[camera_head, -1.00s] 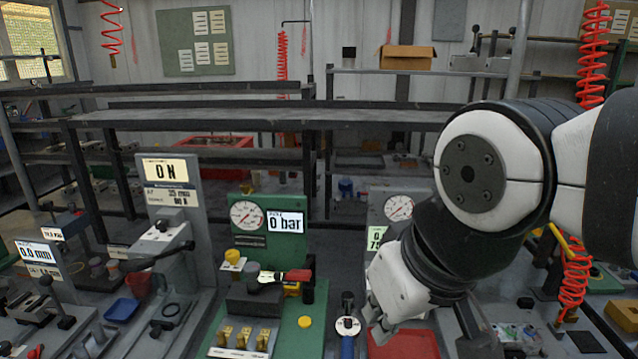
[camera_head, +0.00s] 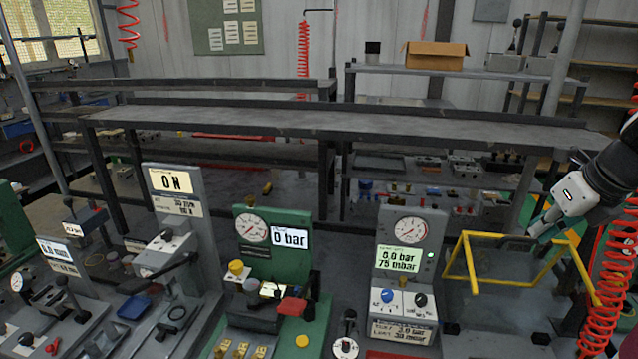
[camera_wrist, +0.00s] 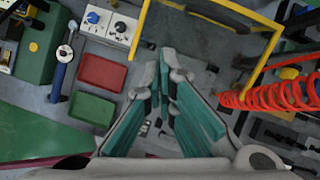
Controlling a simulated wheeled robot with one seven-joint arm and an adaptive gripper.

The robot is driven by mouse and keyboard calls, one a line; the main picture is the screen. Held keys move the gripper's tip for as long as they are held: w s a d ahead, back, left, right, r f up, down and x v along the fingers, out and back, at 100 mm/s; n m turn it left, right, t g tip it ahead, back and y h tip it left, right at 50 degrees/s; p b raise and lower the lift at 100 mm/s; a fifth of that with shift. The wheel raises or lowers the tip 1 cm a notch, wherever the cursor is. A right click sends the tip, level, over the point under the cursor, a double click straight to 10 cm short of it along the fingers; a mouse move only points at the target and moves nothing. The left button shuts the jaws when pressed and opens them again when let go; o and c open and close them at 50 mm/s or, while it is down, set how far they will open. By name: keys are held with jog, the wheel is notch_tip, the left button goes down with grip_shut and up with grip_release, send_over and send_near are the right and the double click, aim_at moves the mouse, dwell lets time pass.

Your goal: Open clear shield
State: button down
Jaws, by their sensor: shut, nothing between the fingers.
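The clear shield (camera_head: 470,262) is a see-through guard with a yellow frame, standing tilted at the right of the head view. A dark handle-like part (camera_head: 516,243) is on its top bar. My gripper (camera_head: 535,236) is at the frame's upper right; I cannot tell whether it touches. In the wrist view the yellow frame (camera_wrist: 262,72) runs across the top and down the right, ahead of my gripper (camera_wrist: 168,58). Its teal-padded fingers are together and empty. What lies under the shield is partly hidden by the frame and my arm.
A gauge block with a blue knob (camera_head: 405,262) stands left of the shield. A green gauge block (camera_head: 275,250) is further left. A red coiled hose (camera_head: 612,275) hangs close to the right of the shield, also in the wrist view (camera_wrist: 270,95). A long shelf (camera_head: 330,120) runs behind.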

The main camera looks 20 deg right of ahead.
aim_at(495, 236)
jog(key=w+d+f, duration=0.1)
jog(key=f, duration=0.2)
jog(key=w+d+f+m, duration=0.1)
jog(key=f, duration=0.2)
jog(key=w+d+f+m, duration=0.1)
jog(key=d+f, duration=0.1)
jog(key=f, duration=0.1)
jog(key=shift+w+f, duration=0.1)
jog(key=shift+w, duration=0.15)
jog(key=w, duration=0.1)
jog(key=w+d+f+p, duration=0.1)
jog(key=shift+w, duration=0.35)
jog(key=shift+w+d+f, duration=0.1)
jog(key=shift+w+d, duration=0.05)
jog(key=shift+w, duration=0.35)
jog(key=w+d, duration=0.1)
jog(key=w, duration=0.1)
jog(key=w+d+b, duration=0.2)
jog(key=w, duration=0.1)
jog(key=shift+w+f, duration=0.3)
jog(key=shift+f, duration=0.1)
jog(key=shift+s+r, duration=0.1)
